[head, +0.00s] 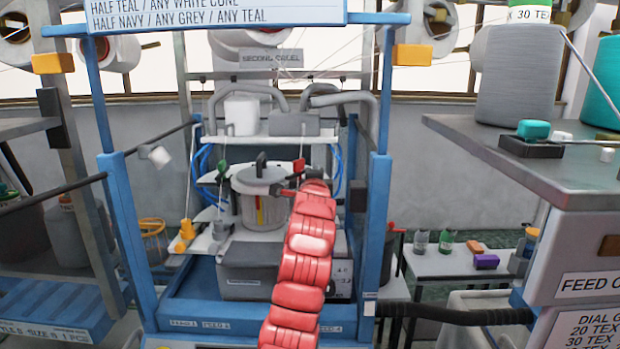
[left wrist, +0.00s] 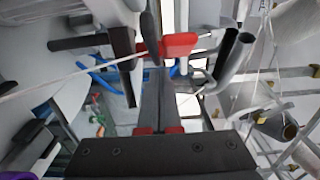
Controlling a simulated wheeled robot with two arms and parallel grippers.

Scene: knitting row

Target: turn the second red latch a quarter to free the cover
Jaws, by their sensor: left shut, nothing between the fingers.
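A grey metal pot with a lid-like cover (head: 258,178) and a black knob stands on the machine's white shelf. A red latch (head: 298,166) shows at its right, close to the end of my red arm. My left gripper (head: 276,189) is beside the pot's right rim, partly hidden by my wrist. In the left wrist view its dark fingers (left wrist: 155,74) are together and empty. A red latch (left wrist: 181,43) lies just beyond the fingertips; I cannot tell whether they touch. My right gripper is not in view.
Blue frame posts (head: 379,210) flank the pot. Grey curved tubes (head: 345,100) are above and behind it. A grey cabinet with thread cones (head: 520,75) is at right, and a low white table (head: 440,263) holds small items.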

